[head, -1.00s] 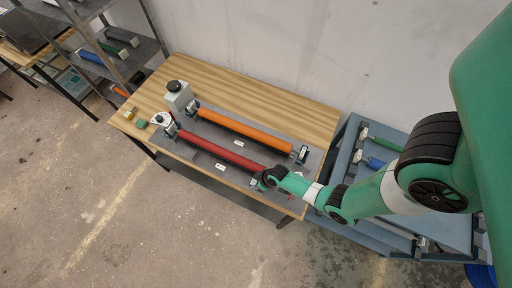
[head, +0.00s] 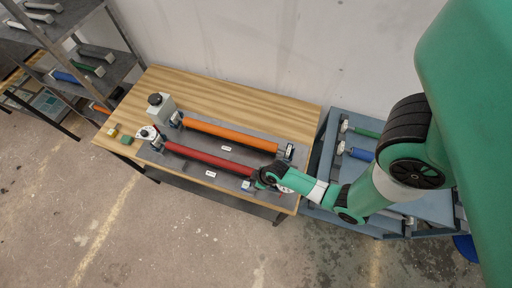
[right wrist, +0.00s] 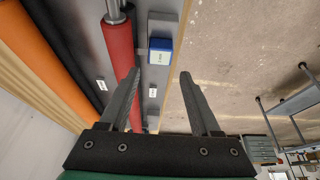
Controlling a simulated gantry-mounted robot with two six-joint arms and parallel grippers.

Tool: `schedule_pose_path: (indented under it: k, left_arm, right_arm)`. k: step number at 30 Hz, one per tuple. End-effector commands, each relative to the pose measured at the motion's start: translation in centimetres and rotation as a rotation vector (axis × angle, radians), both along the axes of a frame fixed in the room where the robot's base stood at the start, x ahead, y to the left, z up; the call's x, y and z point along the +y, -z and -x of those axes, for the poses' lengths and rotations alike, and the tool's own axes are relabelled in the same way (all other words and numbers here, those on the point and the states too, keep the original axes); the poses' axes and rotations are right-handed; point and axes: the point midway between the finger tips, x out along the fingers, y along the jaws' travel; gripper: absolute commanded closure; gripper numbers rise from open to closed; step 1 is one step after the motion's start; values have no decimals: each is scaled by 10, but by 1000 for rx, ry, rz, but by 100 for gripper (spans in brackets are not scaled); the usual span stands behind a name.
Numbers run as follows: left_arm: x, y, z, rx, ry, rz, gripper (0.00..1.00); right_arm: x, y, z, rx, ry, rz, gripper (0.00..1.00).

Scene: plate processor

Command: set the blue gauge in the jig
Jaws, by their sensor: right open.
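A small blue block with a pale label, which looks like the blue gauge (right wrist: 160,50), sits near the edge of the grey plate in the right wrist view. My right gripper (right wrist: 159,75) is open and empty, its two fingers pointing at the block, which lies just past the fingertips and lined up with the gap. In the head view my right gripper (head: 256,184) is at the right end of the red roller. The grey plate (head: 228,168) on the table bears the rollers. I cannot tell which part is the jig. My left gripper is not in view.
A red roller (head: 205,159) and an orange roller (head: 230,134) lie on the plate. A grey box with a black knob (head: 160,105) stands at their left. Green (head: 126,140) and yellow (head: 113,131) blocks sit at the table's left. A blue cart (head: 327,165) stands right.

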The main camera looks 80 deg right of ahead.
Motion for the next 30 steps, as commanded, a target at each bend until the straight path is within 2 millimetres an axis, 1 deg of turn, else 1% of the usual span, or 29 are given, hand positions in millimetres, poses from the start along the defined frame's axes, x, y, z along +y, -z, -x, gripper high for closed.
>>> schedule_pose_path:
  k: [1,3,6,20,22,23,25,26,27,29,30]
  left_arm:
    - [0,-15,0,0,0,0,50]
    - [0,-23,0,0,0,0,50]
    - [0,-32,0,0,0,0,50]
    - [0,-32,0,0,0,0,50]
    - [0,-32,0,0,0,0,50]
    - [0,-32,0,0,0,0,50]
    - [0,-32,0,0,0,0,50]
    - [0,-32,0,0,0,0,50]
    - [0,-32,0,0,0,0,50]
    - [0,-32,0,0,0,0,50]
    - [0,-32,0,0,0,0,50]
  right_arm:
    - [1,-18,5,1,1,-1,36]
    - [2,-30,10,1,0,0,36]
    - [3,-39,14,1,1,-1,36]
    - [4,-39,16,1,0,0,36]
    - [1,-43,10,-12,-3,6,36]
    - [-2,-48,3,-25,-5,15,36]
    - [-11,-67,-25,-83,-16,45,36]
    - [-17,-79,-41,-119,-21,62,36]
    - [-24,-101,-68,-179,-29,90,36]
    - [-34,-144,-114,-291,-46,136,36]
    - [-38,-179,-146,-376,-57,166,36]
